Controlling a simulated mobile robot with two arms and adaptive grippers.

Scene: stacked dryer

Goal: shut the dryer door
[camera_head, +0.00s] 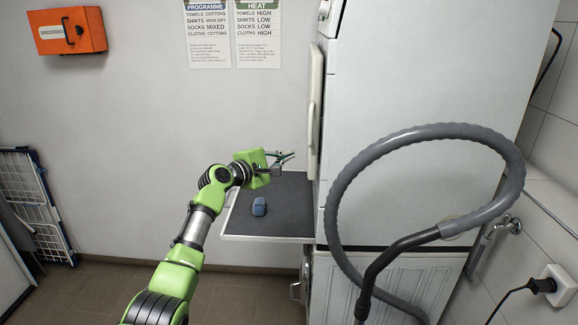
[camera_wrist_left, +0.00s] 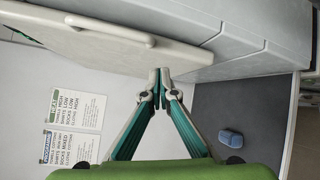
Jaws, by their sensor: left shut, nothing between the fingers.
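The dryer (camera_head: 420,75) is the upper white appliance on the right, seen from its side. Its door (camera_head: 315,100) shows nearly edge-on at the dryer's front, close to the body; whether it is fully closed I cannot tell. In the left wrist view the pale door (camera_wrist_left: 150,55) fills the upper left, beside the grey dryer body (camera_wrist_left: 250,30). My left gripper (camera_head: 288,157) is shut and empty, just left of the door's lower part. Its fingertips (camera_wrist_left: 160,75) meet at the door's lower edge in the picture; contact is unclear. My right gripper is not in view.
A dark-topped pull-out shelf (camera_head: 285,212) lies below my gripper, with a small blue object (camera_head: 259,206) on it. A grey hose (camera_head: 345,190) loops in front of the dryer's side. A drying rack (camera_head: 40,200) stands left. The floor before the back wall is clear.

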